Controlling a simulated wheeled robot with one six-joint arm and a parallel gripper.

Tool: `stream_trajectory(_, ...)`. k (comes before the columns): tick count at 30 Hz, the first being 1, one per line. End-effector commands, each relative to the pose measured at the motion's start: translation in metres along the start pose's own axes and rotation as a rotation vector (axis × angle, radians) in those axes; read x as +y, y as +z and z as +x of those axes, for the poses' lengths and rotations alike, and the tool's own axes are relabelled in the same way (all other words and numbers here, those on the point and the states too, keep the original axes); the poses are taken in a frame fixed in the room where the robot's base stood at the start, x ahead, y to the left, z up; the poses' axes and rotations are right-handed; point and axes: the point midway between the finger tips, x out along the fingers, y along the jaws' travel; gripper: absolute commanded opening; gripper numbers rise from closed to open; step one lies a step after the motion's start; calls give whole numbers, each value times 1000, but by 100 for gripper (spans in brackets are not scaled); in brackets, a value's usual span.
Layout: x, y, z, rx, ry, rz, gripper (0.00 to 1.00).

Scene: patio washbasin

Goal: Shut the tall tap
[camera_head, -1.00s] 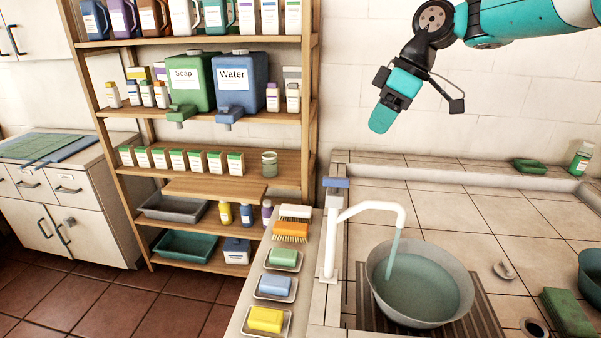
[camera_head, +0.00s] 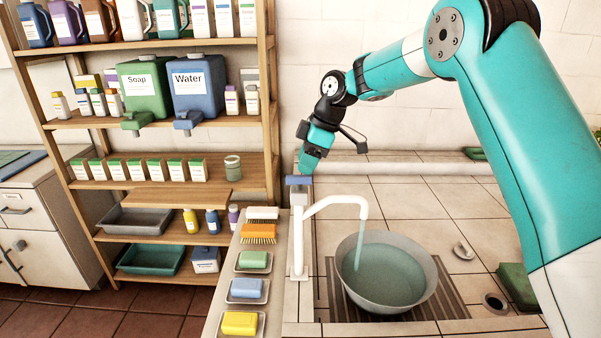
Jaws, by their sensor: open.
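The tall tap (camera_head: 298,240) is white with a curved spout and a blue handle (camera_head: 298,181) on top. Water runs from its spout into a round grey basin (camera_head: 425,289) that holds water. My gripper (camera_head: 307,169) hangs from above right at the tap's head, its tip just above or beside the blue handle. I cannot tell whether it touches the handle. The fingers are seen edge-on and the gap between them is hidden.
The basin stands on a slatted drain (camera_head: 452,311) in the tiled counter. Brushes and soap dishes line the ledge left of the tap, including an orange brush (camera_head: 258,233) and yellow soap (camera_head: 239,323). A wooden shelf (camera_head: 160,190) with bottles and boxes stands behind left.

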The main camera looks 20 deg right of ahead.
Motion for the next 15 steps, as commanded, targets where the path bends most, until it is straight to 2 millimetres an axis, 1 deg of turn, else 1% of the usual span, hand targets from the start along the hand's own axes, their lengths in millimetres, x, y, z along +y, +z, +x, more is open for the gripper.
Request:
stream_trajectory(3, -1, -1, 19, -1, -2, 0, 44)
stream_trajectory(6, 0, -1, 30, 0, -1, 0, 44)
stream_trajectory(10, 0, -1, 38, 0, 1, -1, 44)
stream_trajectory(15, 0, 0, 40, 0, 2, 0, 44)
